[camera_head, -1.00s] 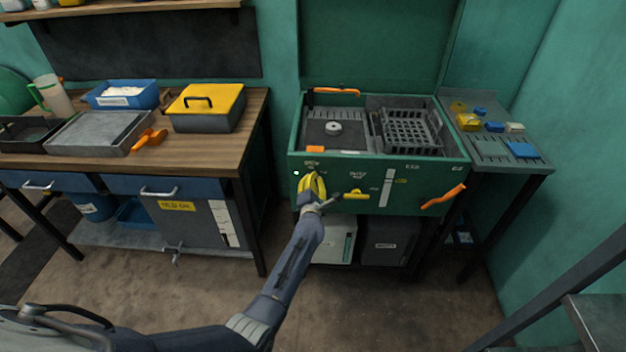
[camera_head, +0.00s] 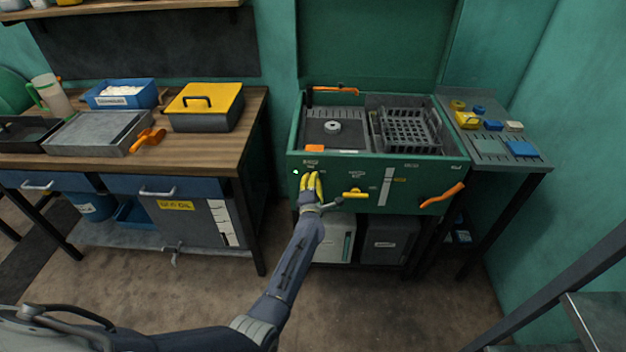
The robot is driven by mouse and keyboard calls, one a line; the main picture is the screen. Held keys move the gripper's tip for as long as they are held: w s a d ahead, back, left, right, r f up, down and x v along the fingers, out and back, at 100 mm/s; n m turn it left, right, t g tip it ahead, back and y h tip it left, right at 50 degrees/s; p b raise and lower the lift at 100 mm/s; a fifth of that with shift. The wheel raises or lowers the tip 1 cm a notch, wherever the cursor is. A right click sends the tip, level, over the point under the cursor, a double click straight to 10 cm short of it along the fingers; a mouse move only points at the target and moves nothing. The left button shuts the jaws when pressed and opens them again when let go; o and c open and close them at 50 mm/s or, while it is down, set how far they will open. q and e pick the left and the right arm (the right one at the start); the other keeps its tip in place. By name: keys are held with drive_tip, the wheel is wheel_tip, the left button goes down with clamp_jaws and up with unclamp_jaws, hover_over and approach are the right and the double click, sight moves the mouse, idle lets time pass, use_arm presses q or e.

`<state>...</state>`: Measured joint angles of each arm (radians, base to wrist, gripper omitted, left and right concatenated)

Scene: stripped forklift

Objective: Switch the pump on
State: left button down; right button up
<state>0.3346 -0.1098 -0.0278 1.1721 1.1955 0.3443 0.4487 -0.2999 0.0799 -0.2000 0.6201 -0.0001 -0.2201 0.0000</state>
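The green washer cabinet (camera_head: 408,169) stands right of centre with its lid up. My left gripper (camera_head: 313,180), with yellow fingers, is at the left part of its front panel, just below a small label (camera_head: 312,162) too small to read. The fingers are close together; whether they touch the panel or hold something is hidden. Any control behind them is covered, and I cannot make out a pump switch. A small white light (camera_head: 296,172) shows left of the fingers. A yellow-handled valve (camera_head: 355,193) is right of them. My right gripper is not in view.
An orange lever (camera_head: 442,196) sticks out at the panel's right. A basket (camera_head: 408,130) and a round pale part (camera_head: 332,127) lie in the cabinet's tub. A wooden bench (camera_head: 205,159) stands left, a side shelf (camera_head: 505,150) right. The floor in front is clear.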

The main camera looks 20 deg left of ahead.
use_arm(q)
drive_tip(key=c, duration=1.5)
unclamp_jaws()
